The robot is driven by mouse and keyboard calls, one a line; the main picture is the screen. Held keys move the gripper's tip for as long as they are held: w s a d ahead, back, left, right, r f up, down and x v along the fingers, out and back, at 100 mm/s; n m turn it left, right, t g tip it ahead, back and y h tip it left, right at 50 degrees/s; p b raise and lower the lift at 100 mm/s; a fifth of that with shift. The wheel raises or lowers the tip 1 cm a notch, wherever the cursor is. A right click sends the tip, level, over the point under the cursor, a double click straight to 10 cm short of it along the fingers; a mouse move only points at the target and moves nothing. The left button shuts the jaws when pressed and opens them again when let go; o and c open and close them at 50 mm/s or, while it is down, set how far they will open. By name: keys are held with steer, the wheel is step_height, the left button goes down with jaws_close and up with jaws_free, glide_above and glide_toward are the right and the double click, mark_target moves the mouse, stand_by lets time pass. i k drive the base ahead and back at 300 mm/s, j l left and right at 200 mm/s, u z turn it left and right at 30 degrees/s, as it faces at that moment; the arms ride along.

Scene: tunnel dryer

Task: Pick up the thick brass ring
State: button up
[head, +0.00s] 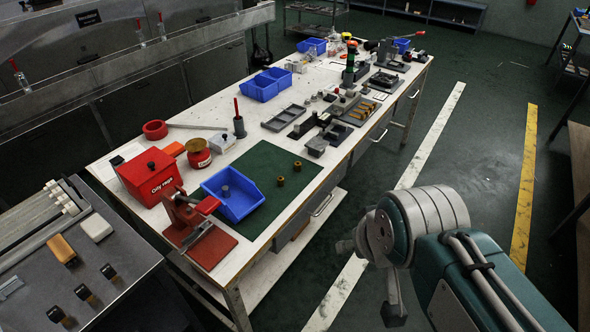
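Two small brass pieces, which look like rings, stand on the green mat (262,162) near the front of the long workbench. One brass ring (297,166) is farther back and to the right; the other brass ring (280,181) is nearer and to the left. They are apart, and too small for me to tell which is thicker. My arm is at the lower right, beyond the bench edge. My gripper (393,306) seems to be partly hidden behind the arm's wrist; its fingers are not clear. It is well away from both rings.
A blue bin (236,197) sits left of the rings, with a red press (193,222) beside it. A red box (149,177) marked "Oily rags" stands behind. Grey trays and fixtures (284,118) fill the bench farther back. Open floor (470,150) lies right of the bench.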

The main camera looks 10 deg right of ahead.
mark_target(297, 164)
steer(key=i+l+u, duration=0.35)
steer(key=i+l, duration=0.9)
steer(key=i, duration=0.15)
